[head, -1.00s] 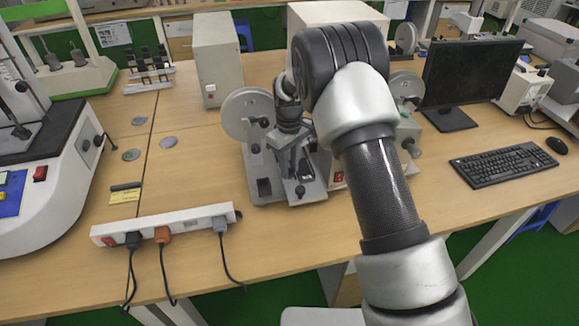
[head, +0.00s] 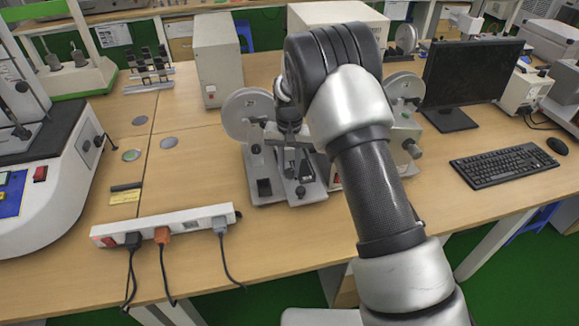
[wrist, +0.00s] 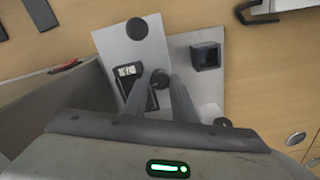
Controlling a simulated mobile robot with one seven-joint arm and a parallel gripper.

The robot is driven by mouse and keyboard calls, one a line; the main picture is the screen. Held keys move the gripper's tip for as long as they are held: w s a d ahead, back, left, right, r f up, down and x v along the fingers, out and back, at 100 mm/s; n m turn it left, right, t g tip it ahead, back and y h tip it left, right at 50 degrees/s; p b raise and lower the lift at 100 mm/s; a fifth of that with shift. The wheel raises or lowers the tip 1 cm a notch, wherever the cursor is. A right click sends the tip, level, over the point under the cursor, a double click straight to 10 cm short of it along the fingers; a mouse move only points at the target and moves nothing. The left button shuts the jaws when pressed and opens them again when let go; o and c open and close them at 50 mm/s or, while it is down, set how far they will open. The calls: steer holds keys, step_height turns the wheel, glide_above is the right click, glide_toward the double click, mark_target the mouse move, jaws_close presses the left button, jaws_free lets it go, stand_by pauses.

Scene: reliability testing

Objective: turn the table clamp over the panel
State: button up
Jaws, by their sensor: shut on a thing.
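The grey testing device (head: 272,188) stands on the wooden table in the head view, with a round disc at its left side. I take the dark lever part over its plates to be the table clamp (head: 290,158). My gripper (head: 288,140) reaches down to it from above and is partly hidden by my arm. In the wrist view, the fingers of my gripper (wrist: 160,88) are shut on a black knob (wrist: 160,78) above a small display panel (wrist: 128,71). The clamp's exact angle is hard to tell.
A white power strip (head: 165,224) with plugged cables lies at front left. A white machine (head: 60,185) stands at far left. A keyboard (head: 505,163) and monitor (head: 470,80) are at right. The table between strip and device is bare.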

mark_target(289, 171)
steer(key=shift+m, duration=1.2)
steer(key=o, duration=1)
steer(key=shift+o, duration=0.2)
steer(key=shift+r, duration=0.1)
step_height(289, 171, up, 17)
steer(key=p, duration=0.1)
steer(key=shift+r, duration=0.2)
